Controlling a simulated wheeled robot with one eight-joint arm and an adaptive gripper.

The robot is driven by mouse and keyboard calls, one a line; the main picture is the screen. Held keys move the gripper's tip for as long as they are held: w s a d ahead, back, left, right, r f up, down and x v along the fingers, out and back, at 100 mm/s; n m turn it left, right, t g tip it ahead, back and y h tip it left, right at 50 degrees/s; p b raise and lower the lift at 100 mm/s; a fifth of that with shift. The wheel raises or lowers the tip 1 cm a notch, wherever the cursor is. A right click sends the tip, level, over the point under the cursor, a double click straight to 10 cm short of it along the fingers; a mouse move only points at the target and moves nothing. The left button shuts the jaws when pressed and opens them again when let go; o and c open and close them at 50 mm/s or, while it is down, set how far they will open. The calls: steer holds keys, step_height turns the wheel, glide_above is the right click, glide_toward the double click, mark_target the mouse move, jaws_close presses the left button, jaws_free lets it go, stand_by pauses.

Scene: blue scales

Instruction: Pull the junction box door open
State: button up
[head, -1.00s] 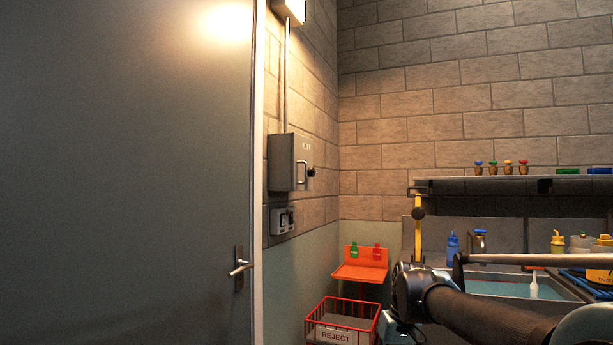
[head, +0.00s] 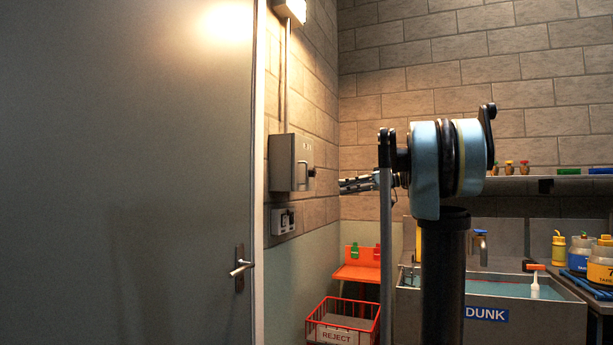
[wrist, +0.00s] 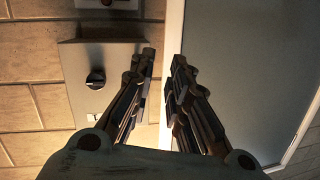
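The grey junction box (head: 289,162) hangs on the block wall beside the grey door, and its door looks shut. A handle (head: 301,173) and a dark knob (head: 312,172) show on its front. My gripper (head: 343,186) is a short way to the right of the box, pointing at it and apart from it. In the wrist view the box front (wrist: 82,58) with its black knob (wrist: 95,78) lies left of my gripper (wrist: 164,60). Its fingers are apart with nothing between them. The handle is not visible there, perhaps hidden behind the left finger.
A small switch unit (head: 283,221) is on the wall below the box. A large grey door (head: 130,170) stands to the left. A red reject basket (head: 342,322), an orange stand (head: 357,273) and a dunk sink (head: 530,310) are below and right.

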mark_target(307, 180)
steer(key=w+d+r+n+y, duration=0.2)
steer(key=w+r, duration=0.2)
steer(key=r, duration=0.2)
steer(key=w+a, duration=0.1)
steer(key=a, duration=1)
steer(key=w+a, duration=0.1)
steer(key=a, duration=0.4)
steer(key=shift+w+a+f, duration=0.1)
steer(key=shift+w+a, duration=0.25)
steer(key=shift+c, duration=0.2)
jaws_close()
steer(key=shift+a, duration=0.15)
